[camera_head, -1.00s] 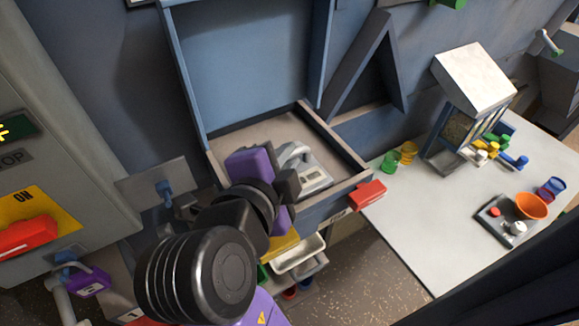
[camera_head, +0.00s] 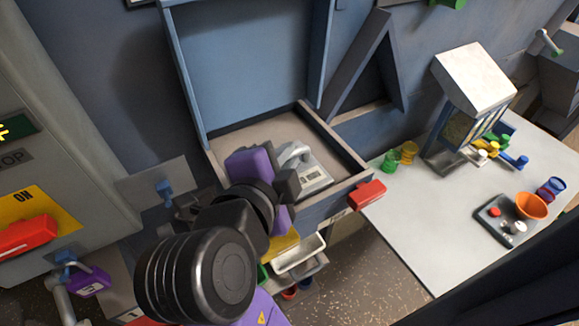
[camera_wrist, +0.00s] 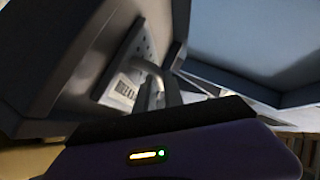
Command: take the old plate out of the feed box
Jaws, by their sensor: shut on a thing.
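The old plate (camera_head: 314,179) is a grey metal plate with a raised handle (camera_head: 295,152) and a light label. It lies inside the open feed box (camera_head: 330,143), towards the front. My gripper (camera_head: 290,178) reaches into the box from the front and hides part of the plate. In the wrist view, the jaws (camera_wrist: 170,92) are shut on the handle (camera_wrist: 152,72), and the labelled plate (camera_wrist: 120,88) shows to the left of them. I cannot tell whether the plate is clear of the box floor.
The box's blue lid (camera_head: 245,65) stands open behind. A red block (camera_head: 367,194) sits at the box's front right corner. White bins (camera_head: 300,253) lie below. A white table (camera_head: 430,220) with cups and a hopper (camera_head: 472,95) is at right. A grey cabinet with a red handle (camera_head: 28,235) is at left.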

